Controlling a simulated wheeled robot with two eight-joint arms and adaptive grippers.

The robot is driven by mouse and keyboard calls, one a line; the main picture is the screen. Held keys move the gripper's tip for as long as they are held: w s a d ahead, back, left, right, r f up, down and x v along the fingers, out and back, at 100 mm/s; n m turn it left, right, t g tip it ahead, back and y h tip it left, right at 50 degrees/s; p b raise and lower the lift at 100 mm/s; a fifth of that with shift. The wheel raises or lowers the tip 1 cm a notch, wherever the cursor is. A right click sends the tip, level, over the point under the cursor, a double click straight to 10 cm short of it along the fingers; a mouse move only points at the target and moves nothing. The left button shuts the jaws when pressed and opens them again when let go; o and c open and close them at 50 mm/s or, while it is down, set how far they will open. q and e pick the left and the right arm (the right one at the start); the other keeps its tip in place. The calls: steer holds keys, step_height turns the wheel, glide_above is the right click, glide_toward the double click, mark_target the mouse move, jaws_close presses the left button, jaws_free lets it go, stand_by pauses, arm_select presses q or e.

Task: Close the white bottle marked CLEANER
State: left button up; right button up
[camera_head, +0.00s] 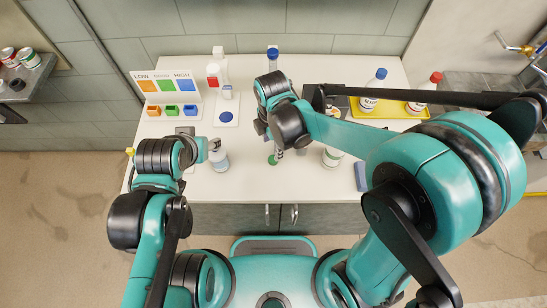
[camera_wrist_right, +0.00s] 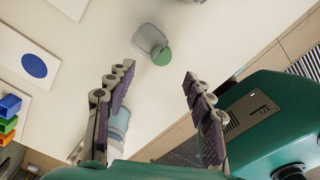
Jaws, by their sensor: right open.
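My right gripper (camera_wrist_right: 158,75) is open and empty, pointing down above the table. A small see-through container with a green disc-shaped part (camera_wrist_right: 162,56) stands just beyond its fingertips; the green also shows in the head view (camera_head: 272,159). A white bottle with a blue band (camera_head: 220,160) stands on the table beside my left gripper (camera_head: 210,147); it is partly behind a finger in the right wrist view (camera_wrist_right: 118,122). Whether my left gripper touches its top is unclear. No CLEANER marking is legible.
A colour-sorting panel (camera_head: 166,84) with small bins is at the back left. A yellow tray (camera_head: 388,108) at the back right holds blue-capped and red-capped bottles.

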mark_target(273, 159)
steer(key=shift+f+b, duration=0.3)
steer(key=shift+f, duration=0.9)
steer(key=shift+f, duration=0.1)
step_height(273, 159, down, 5)
steer(key=shift+d+f+b, duration=0.1)
steer(key=shift+b, duration=0.85)
steer(key=c, duration=0.8)
